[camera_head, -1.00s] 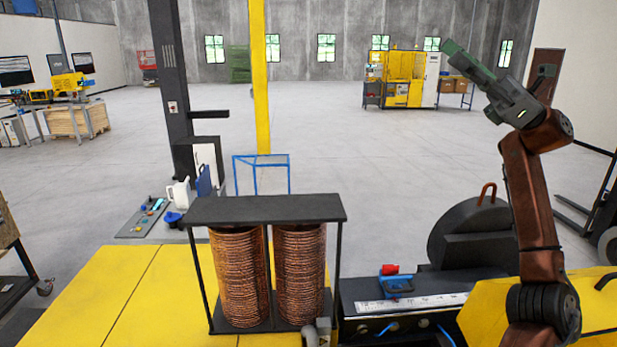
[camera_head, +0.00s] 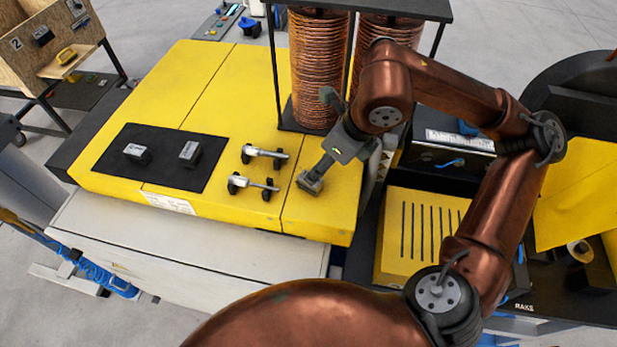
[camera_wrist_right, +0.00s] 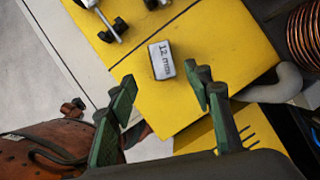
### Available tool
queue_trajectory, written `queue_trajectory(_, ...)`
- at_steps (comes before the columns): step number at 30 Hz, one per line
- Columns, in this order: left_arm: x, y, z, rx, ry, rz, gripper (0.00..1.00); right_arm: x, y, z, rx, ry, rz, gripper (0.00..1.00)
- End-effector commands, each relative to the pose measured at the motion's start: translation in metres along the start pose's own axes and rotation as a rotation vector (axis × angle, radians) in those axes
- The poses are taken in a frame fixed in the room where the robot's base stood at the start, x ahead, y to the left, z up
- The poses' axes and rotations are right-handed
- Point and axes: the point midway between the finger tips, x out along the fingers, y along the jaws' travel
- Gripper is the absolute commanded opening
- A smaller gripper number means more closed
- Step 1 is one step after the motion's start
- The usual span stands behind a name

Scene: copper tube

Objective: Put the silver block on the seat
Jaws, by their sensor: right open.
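A silver block (camera_wrist_right: 161,60) marked "12 mm" lies on the yellow top in the right wrist view. In the head view it seems to be the small grey block (camera_head: 309,184) close to my right gripper (camera_head: 324,170), which partly hides that area. In the wrist view my right gripper (camera_wrist_right: 165,82) is open, with the block just beyond and between its fingertips, not held. A black mat (camera_head: 118,175) on the yellow top bears two grey blocks, a left one (camera_head: 137,153) and a right one (camera_head: 189,152). I cannot tell which part is the seat. My left gripper is out of view.
Two metal clamp-like parts, an upper (camera_head: 264,153) and a lower (camera_head: 252,186), lie left of my right gripper. Copper coils (camera_head: 318,65) in a black frame stand behind it. A slotted yellow panel (camera_head: 425,235) is at right. The yellow top between mat and coils is clear.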

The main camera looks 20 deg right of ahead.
Motion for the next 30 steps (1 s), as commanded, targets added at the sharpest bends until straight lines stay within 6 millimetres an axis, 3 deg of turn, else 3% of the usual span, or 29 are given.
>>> queue_trajectory(18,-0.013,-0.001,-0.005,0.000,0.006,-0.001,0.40,0.072,-0.003,-0.002,0.003,0.002,0.000,0.46)
queue_trajectory(26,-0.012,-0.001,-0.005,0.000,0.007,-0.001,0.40,0.075,-0.004,-0.002,0.003,0.000,-0.001,0.46)
queue_trajectory(30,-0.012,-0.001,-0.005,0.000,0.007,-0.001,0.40,0.075,-0.004,-0.002,0.003,0.000,-0.001,0.37)
